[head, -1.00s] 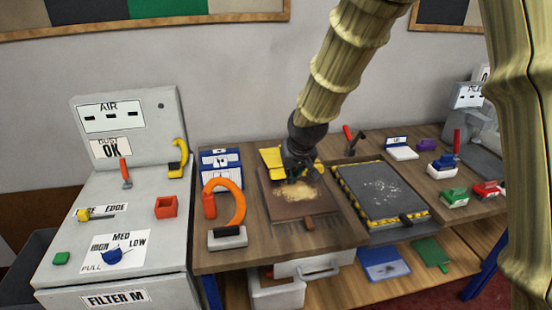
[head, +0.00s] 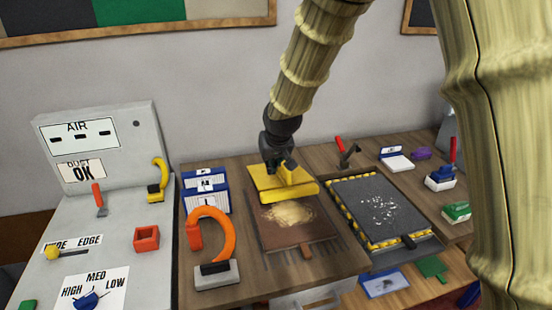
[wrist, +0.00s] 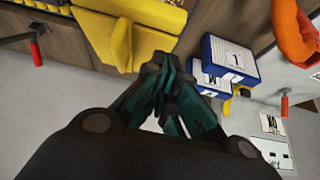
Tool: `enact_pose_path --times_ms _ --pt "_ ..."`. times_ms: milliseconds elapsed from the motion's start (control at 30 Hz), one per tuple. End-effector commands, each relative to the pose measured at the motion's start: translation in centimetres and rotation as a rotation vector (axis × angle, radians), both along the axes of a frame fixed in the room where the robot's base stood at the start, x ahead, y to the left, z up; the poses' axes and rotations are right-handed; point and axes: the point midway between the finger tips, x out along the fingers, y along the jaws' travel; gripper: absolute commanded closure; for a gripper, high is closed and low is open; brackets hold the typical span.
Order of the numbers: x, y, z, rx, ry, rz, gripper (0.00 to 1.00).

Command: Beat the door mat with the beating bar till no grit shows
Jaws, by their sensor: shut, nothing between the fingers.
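A brown mat (head: 285,233) with a patch of tan grit (head: 290,213) lies on the bench. A yellow bar with a flat plate (head: 265,181), which looks like the beating bar, lies across the mat's far end; it also shows in the wrist view (wrist: 135,38). A dark grey mat (head: 350,196) with white specks lies in a tray to the right; I cannot tell which mat is the door mat. My gripper (head: 284,166) is at the yellow bar's far side. In the wrist view my gripper (wrist: 158,62) is shut and empty, close to the yellow plate; contact is unclear.
An orange curved handle (head: 226,225) stands left of the brown mat, near blue-and-white boxes (head: 205,190). The tray has a yellow-black striped edge (head: 343,212). A grey control cabinet (head: 140,225) stands left. A red-handled tool (head: 340,145) lies behind the tray.

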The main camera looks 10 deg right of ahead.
Motion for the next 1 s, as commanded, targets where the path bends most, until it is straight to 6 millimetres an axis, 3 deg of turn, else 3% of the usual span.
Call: enact_pose_path --times_ms 533,800,1000 --pt "3.0 -0.1 -5.4 0.000 0.002 -0.002 1.00" --pt "2.2 -0.2 -8.2 0.000 0.001 -0.004 1.00" --pt "1.9 -0.2 -9.1 0.000 0.000 -0.004 1.00"
